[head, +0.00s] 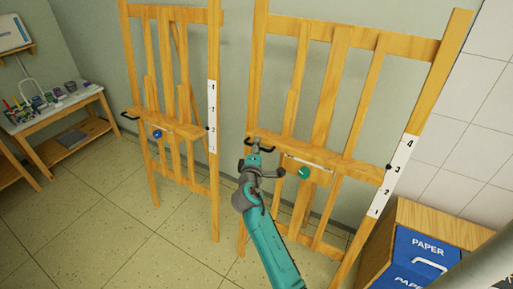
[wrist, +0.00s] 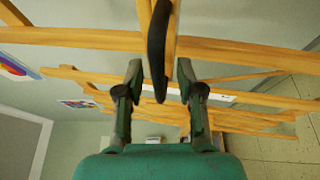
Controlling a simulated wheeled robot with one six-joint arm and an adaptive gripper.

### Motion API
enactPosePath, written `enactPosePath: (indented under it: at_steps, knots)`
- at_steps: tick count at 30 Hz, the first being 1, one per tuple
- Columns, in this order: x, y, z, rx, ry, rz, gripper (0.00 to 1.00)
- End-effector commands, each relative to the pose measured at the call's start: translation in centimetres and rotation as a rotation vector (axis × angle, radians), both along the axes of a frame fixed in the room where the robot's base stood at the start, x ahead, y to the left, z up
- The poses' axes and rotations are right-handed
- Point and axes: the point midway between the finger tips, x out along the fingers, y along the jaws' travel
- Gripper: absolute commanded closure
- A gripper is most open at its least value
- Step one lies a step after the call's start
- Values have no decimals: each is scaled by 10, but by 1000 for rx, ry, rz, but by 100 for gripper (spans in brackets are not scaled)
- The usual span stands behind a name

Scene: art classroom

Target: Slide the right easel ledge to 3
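The right easel (head: 323,90) has a wooden ledge (head: 350,170) with a green knob (head: 304,173) below it. A black pointer (head: 388,167) at the ledge's right end sits about level with the 3 on the white number strip (head: 392,178). My gripper (head: 255,150) is at the ledge's left end, covering part of it. In the wrist view, a black handle (wrist: 158,50) lies between the fingers of my gripper (wrist: 160,75). The fingers are apart, with visible gaps on both sides of the handle. Whether anything touches is unclear.
The left easel (head: 183,60) stands beside it, with its own ledge, black handle (head: 130,117) and blue knob (head: 157,134). A blue paper bin (head: 425,250) in a wooden cabinet is at the lower right. A table with art supplies (head: 62,115) is at far left. Floor between is clear.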

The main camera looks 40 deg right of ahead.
Motion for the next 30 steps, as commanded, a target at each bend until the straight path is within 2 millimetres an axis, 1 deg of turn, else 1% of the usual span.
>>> enactPosePath:
  at_steps: [5, 8, 18, 22, 27, 30]
  knots:
    - [-2, 3, -1, 1, 1, 1, 63]
    - [-9, 10, -2, 2, 3, 1, 63]
    - [-52, 59, -1, -1, 2, 3, 63]
    - [-66, 74, -1, 1, 1, 3, 63]
    - [-78, 86, -1, 0, 0, 1, 63]
    - [-80, 88, -1, 1, 1, 1, 63]
